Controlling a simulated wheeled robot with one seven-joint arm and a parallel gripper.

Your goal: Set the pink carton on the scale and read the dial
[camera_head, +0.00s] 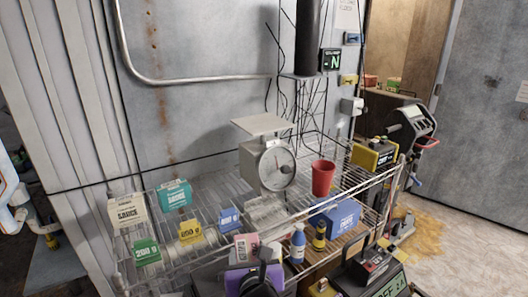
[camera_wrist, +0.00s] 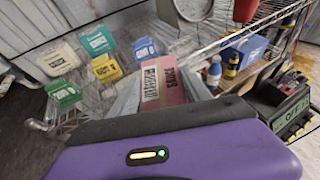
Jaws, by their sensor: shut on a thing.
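The pink carton (camera_head: 246,246) is at the front edge of the wire shelf in the head view. It also shows in the wrist view (camera_wrist: 162,84), with its barcode and lettering facing the camera. My gripper (camera_wrist: 160,95) is shut on it, with grey fingers on both sides. The carton's lower part is hidden behind the gripper body. The scale (camera_head: 268,166) stands on the shelf behind the carton, with an empty flat pan (camera_head: 262,124) on top. Its round white dial (camera_head: 277,169) faces forward; the reading is too small to tell.
Several cartons stand left on the wire shelf (camera_head: 215,215): cream (camera_head: 127,210), teal (camera_head: 174,195), green (camera_head: 147,252), yellow (camera_head: 190,231) and blue (camera_head: 229,218). A red cup (camera_head: 322,178) stands right of the scale. A blue box (camera_head: 337,218) and bottles (camera_head: 298,243) sit lower right.

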